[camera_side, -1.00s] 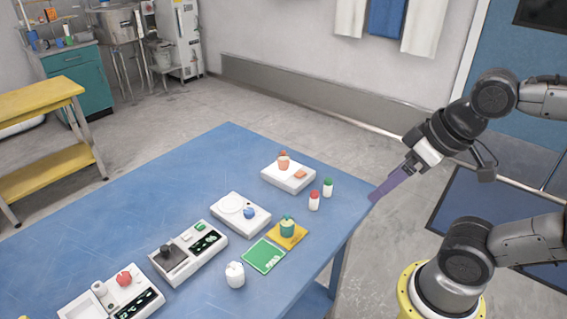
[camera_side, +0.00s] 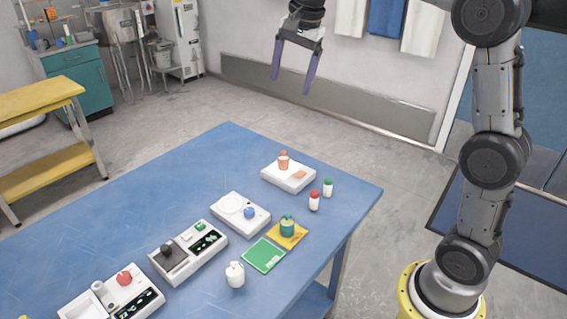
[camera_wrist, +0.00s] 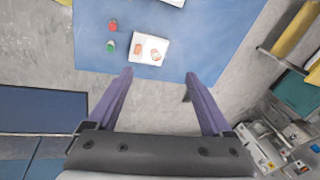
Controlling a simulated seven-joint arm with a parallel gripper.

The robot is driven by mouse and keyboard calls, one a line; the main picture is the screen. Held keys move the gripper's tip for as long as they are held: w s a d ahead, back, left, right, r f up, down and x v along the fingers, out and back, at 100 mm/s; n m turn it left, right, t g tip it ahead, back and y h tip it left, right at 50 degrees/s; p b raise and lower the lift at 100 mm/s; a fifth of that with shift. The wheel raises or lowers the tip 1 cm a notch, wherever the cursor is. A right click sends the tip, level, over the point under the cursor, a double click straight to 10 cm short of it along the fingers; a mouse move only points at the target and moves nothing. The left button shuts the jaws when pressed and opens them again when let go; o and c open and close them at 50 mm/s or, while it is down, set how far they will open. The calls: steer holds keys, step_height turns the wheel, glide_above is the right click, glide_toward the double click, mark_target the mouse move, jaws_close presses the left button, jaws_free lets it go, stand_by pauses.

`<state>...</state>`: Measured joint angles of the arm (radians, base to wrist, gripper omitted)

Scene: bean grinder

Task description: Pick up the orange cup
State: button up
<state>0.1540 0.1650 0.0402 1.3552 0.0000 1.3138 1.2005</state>
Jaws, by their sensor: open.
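The orange cup (camera_side: 283,163) stands on a white tray-like unit (camera_side: 271,177) at the far corner of the blue table, beside a flat orange piece (camera_side: 300,174). In the wrist view the cup (camera_wrist: 155,57) is a small pale orange round shape on the white unit (camera_wrist: 151,37), beyond the fingertips. My gripper (camera_side: 291,86) is high above and behind the table's far corner, pointing down. Its two purple fingers are apart and empty. It also shows in the wrist view (camera_wrist: 158,75). The cup is clear of the fingers.
Red-capped (camera_side: 314,202) and green-capped (camera_side: 328,188) bottles stand near the unit. A green cup (camera_side: 287,226) on a yellow pad (camera_side: 301,236), a green pad (camera_side: 264,255), a white bottle (camera_side: 235,275) and several white units lie nearer.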

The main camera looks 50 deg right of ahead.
steer(key=w+d+f+m+g, duration=0.1)
steer(key=w+d+f, duration=0.3)
steer(key=w+f, duration=0.15)
steer(key=m+g, duration=0.1)
steer(key=g, duration=0.1)
glide_above(283, 153)
steer(key=f, duration=0.8)
steer(key=w+f, duration=0.1)
steer(key=f, duration=0.4)
steer(key=shift+d, duration=0.35)
step_height(283, 153, down, 7)
steer(key=shift+s+r, duration=0.1)
steer(key=shift+r, duration=0.05)
steer(key=shift+s+f, duration=0.15)
steer(key=shift+f, duration=1.4)
steer(key=shift+s+f, duration=0.1)
steer(key=shift+f, duration=1.4)
jaws_close()
